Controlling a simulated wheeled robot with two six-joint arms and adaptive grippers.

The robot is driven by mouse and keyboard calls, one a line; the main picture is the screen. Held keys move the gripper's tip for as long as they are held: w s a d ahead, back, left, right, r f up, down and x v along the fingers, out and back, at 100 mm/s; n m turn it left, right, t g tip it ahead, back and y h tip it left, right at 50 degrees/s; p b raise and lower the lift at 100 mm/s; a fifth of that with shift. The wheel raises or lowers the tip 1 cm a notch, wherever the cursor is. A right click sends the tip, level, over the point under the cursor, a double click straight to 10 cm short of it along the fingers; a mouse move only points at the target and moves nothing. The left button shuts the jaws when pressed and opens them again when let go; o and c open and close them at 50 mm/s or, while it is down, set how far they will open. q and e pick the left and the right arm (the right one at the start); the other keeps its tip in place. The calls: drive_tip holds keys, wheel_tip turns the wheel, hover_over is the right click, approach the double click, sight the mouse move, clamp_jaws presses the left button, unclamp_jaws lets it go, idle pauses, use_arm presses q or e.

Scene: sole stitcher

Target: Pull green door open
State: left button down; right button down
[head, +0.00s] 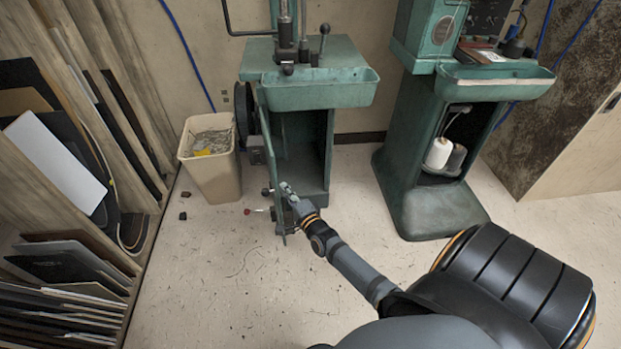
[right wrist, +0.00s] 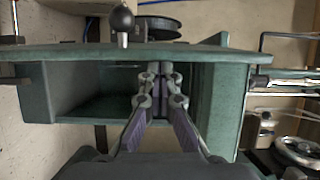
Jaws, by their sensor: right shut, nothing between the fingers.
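The green door (head: 271,155) stands open on the left side of the green machine's base, seen nearly edge-on in the head view. In the right wrist view the door (right wrist: 220,54) is a long green slab across the top. A black ball knob (right wrist: 122,18) shows on its far side. My right gripper (head: 286,188) is shut and empty, on the inner side of the door near its free edge. In the right wrist view the fingertips (right wrist: 160,82) are close to the door; I cannot tell whether they touch it. My left gripper is not in view.
The machine's compartment (head: 304,150) is open. A beige waste bin (head: 212,172) stands left of the door. A second green machine (head: 425,200) with white thread stands right. A rack of sheets (head: 60,170) lines the left wall. The floor (head: 220,275) in front is mostly clear.

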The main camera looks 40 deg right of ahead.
drive_tip(key=w+a, duration=0.1)
drive_tip(key=a, duration=0.3)
drive_tip(key=w+a, duration=0.1)
drive_tip(key=a, duration=0.1)
drive_tip(key=shift+w+a+b, duration=0.15)
drive_tip(key=shift+w+b, duration=0.15)
drive_tip(key=shift+w+a, duration=0.45)
drive_tip(key=shift+a, duration=0.3)
approach(265, 195)
drive_tip(key=s+a+r, duration=0.3)
drive_tip(key=s+r, duration=0.1)
drive_tip(key=shift+s+r, duration=0.2)
